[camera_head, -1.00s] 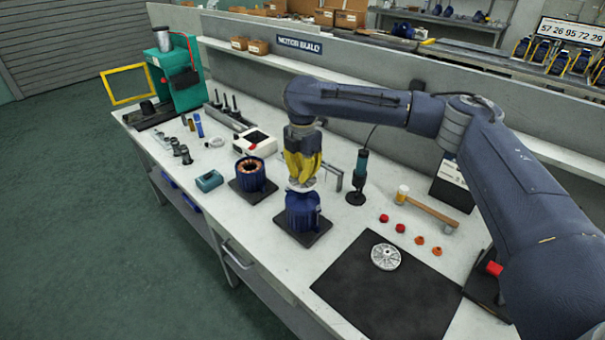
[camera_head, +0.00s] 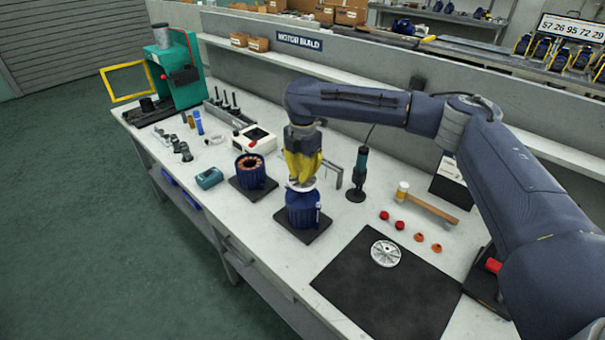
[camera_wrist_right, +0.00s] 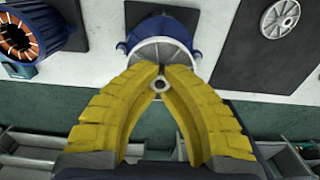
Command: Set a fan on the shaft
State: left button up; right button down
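A pale grey disc-shaped fan (camera_head: 301,186) is at the top of the blue motor (camera_head: 302,211), which stands upright on a dark square pad. My right gripper (camera_head: 302,178) points down over it, its yellow fingers drawn together at the fan's centre. In the right wrist view the fingers (camera_wrist_right: 160,78) close around a small ring-like hub, with the pale disc (camera_wrist_right: 160,52) and the blue motor (camera_wrist_right: 124,48) beyond. The fingers hide part of the fan, and I cannot tell whether it is fully seated on the shaft. My left gripper is out of view.
A blue motor housing with copper windings (camera_head: 250,172) stands just left. A silver spoked disc (camera_head: 385,253) lies on a black mat (camera_head: 345,290) at the front right.

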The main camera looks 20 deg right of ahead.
jog(key=shift+f, duration=0.6)
dwell(0.3)
jog(key=c, duration=1.2)
grip_release()
jog(key=shift+r, duration=0.1)
jog(key=shift+r, duration=3.9)
